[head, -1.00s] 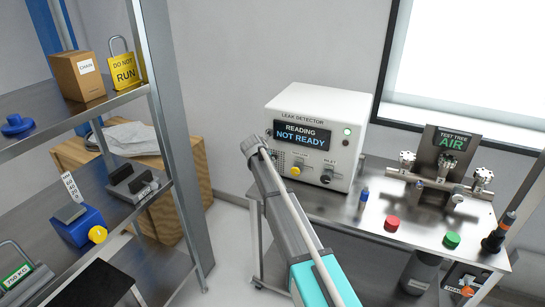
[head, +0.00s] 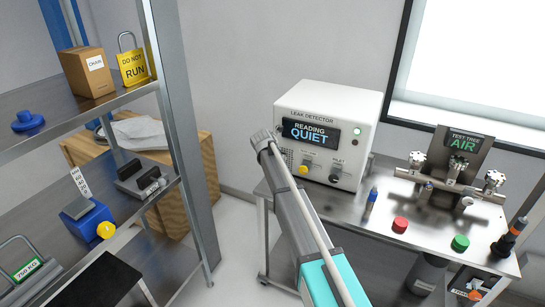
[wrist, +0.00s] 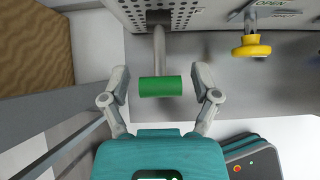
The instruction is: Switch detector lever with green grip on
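The green grip (wrist: 160,86) sits on the end of a grey lever (wrist: 159,50) that comes out of a slot in the detector's perforated panel in the wrist view. My gripper (wrist: 161,75) is open, with one finger on each side of the green grip and a visible gap on both sides. The white leak detector (head: 318,97) stands on the steel bench in the head view. Its display (head: 310,133) reads "READING QUIET". The lever and my gripper's fingers are hidden in the head view.
A yellow knob (wrist: 250,46) lies right of the lever, also seen in the head view (head: 304,169). The bench holds a red button (head: 400,225), a green button (head: 460,243) and the test tree (head: 457,165) marked AIR. A shelf (head: 120,97) stands at the left.

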